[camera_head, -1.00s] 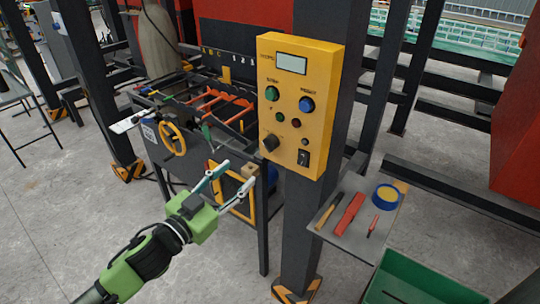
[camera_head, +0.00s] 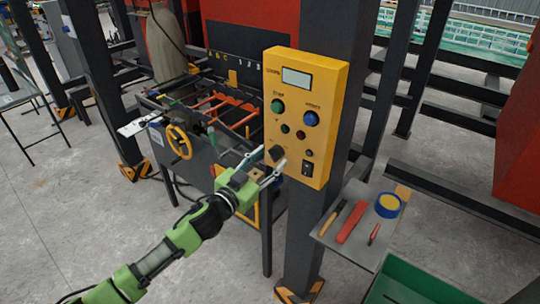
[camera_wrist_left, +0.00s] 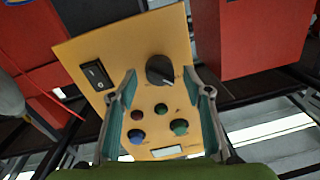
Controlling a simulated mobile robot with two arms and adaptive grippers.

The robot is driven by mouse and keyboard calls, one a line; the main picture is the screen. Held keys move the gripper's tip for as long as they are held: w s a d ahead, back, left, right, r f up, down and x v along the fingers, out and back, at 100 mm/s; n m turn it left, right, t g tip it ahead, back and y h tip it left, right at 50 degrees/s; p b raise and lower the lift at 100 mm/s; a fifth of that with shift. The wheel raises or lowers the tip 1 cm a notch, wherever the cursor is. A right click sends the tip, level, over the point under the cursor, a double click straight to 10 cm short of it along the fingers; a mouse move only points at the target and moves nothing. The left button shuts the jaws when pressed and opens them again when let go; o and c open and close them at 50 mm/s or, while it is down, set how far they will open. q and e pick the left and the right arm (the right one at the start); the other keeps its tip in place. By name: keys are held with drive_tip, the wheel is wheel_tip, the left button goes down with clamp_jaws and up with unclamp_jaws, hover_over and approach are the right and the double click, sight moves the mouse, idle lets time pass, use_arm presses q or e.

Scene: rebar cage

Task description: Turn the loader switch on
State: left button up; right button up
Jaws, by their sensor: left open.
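A yellow control panel (camera_head: 330,95) is fixed to a dark post. On its lower part are a black rotary knob (camera_head: 276,152) and a black rocker switch (camera_head: 307,168). Which one is the loader switch cannot be read. My left gripper (camera_head: 264,166) is open and empty at the panel's lower left, by the knob. In the left wrist view the panel (camera_wrist_left: 190,30) faces me upside down. The knob (camera_wrist_left: 159,69) appears between the open fingertips (camera_wrist_left: 161,88); the rocker (camera_wrist_left: 96,75) is left of them. Contact cannot be told. My right gripper is not in view.
The panel also carries a screen (camera_head: 296,77), a green button (camera_head: 277,106) and a blue button (camera_head: 311,118). A small shelf (camera_head: 338,238) with tools and tape is at the lower right. A machine with a yellow handwheel (camera_head: 179,141) stands left of the post.

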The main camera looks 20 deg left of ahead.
use_arm(q)
drive_tip(key=shift+w+d, duration=0.15)
drive_tip(key=shift+w, duration=0.3)
drive_tip(key=c, duration=1.1)
drive_tip(key=shift+f+m+h+b, duration=0.2)
drive_tip(key=shift+m+b, duration=0.45)
drive_tip(key=shift+m, duration=2.4)
drive_tip(key=shift+r+m+h+b, duration=0.1)
drive_tip(key=shift+m+h+b, duration=0.35)
drive_tip(key=shift+m, duration=2.65)
drive_tip(key=shift+f+m+h+b, duration=0.1)
drive_tip(key=shift+m+b, duration=0.7)
drive_tip(key=shift+m, duration=2.25)
